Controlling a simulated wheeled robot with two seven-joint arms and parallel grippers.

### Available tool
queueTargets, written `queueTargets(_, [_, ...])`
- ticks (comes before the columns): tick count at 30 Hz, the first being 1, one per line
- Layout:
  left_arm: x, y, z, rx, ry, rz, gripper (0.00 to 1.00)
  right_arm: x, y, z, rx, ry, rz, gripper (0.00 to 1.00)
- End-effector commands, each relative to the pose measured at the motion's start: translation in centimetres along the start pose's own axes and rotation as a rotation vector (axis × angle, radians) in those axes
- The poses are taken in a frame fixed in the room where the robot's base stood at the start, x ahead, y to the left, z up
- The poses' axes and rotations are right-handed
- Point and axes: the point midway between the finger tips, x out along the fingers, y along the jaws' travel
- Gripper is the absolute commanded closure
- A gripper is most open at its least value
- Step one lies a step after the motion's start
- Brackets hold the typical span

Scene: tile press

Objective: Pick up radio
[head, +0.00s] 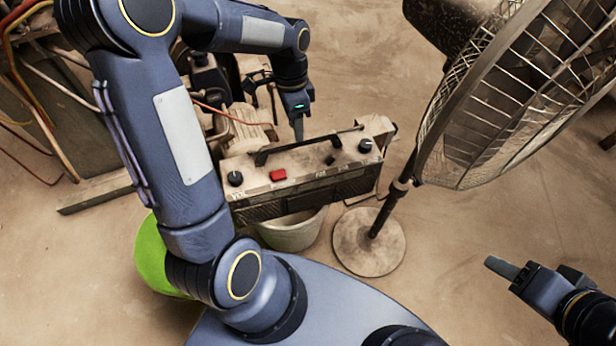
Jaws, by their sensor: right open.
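The radio (335,172) is a worn beige and dark box with black knobs, a red button and a long dark handle on top. It stands in the middle of the head view, slightly tilted. My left gripper (298,128) points down at the far side of the radio, close to the handle; I cannot tell whether it touches. Its fingers overlap in this view, so its opening is unclear. My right gripper (522,272) is open and empty at the lower right, well away from the radio.
A large caged fan (480,125) stands right of the radio, its round base (352,243) close in front. A pale bucket (292,232) is below the radio. A green round object (155,258) is at left. Machinery with cables (45,100) fills the upper left.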

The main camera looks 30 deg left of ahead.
Motion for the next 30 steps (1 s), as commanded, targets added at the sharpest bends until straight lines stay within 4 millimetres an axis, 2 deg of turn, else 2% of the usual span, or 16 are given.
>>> queueTargets(10, [5.0, 0.2, -0.3, -0.002, -0.001, 0.002, 0.62, 1.8, 0.8, 0.9, 0.0, 0.0, 0.0, 0.48])
queueTargets(14, [5.7, 0.2, -0.3, -0.002, 0.001, 0.001, 0.62, 1.9, 0.9, 1.0, 0.0, 0.0, 0.0, 0.48])
queueTargets(20, [5.7, 0.2, -0.3, -0.003, 0.001, 0.001, 0.62, 1.9, 0.9, 0.9, 0.0, 0.0, 0.0, 0.48])
queueTargets(29, [5.7, 0.2, -0.3, -0.003, 0.001, 0.0, 0.98, 1.9, 0.9, 1.0, 0.0, 0.0, 0.0, 0.48])
queueTargets(30, [5.7, 0.2, -0.3, -0.003, 0.001, 0.0, 1.0, 1.9, 0.9, 1.0, 0.0, 0.0, 0.0, 0.48])
